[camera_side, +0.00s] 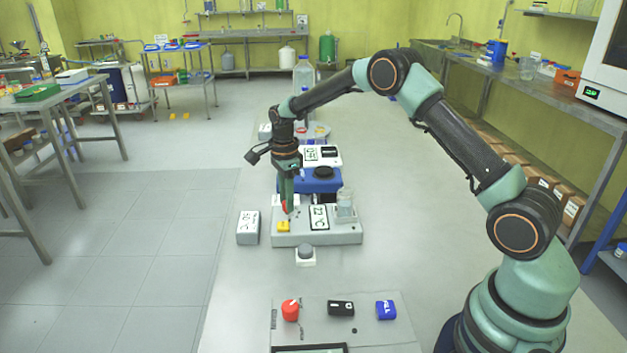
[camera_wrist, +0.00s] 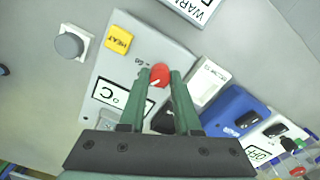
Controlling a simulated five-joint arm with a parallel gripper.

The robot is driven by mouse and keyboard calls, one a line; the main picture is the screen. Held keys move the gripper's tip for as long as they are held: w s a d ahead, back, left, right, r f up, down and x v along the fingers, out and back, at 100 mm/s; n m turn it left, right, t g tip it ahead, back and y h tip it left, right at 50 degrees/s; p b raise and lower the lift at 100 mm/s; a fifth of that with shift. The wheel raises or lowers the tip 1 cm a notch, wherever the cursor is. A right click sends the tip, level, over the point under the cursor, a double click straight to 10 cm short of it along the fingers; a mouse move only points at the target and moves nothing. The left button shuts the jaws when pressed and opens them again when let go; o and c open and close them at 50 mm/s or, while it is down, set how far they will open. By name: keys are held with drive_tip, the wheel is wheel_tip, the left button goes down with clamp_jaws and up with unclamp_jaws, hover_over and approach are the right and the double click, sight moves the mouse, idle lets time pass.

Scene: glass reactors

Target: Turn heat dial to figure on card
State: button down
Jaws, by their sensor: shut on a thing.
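A grey heating unit (camera_side: 345,237) stands on the bench with a yellow HEAT label (camera_wrist: 118,40). A display (camera_side: 319,217) on it appears to read 22 °C; the wrist view shows its °C end (camera_wrist: 108,94). A red dial (camera_wrist: 161,71) sits near the label, beside a scale mark that looks like 50. My gripper (camera_side: 287,208) points down at the unit, its two green fingers shut on the dial's sides. A grey block bearing a card (camera_side: 248,225) stands left of the unit; its figure seems to be 50 °C.
A grey round knob (camera_side: 305,255) is in front. A blue device (camera_side: 320,180) stands close behind. A panel with red, black and blue parts (camera_side: 350,333) lies nearer. Bench left of the card is narrow.

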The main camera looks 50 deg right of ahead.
drive_tip(key=shift+d+r+m, duration=0.1)
drive_tip(key=shift+r+m, duration=0.05)
drive_tip(key=shift+m, duration=0.65)
drive_tip(key=c, duration=0.6)
unclamp_jaws()
wheel_tip(320, 180, up, 12)
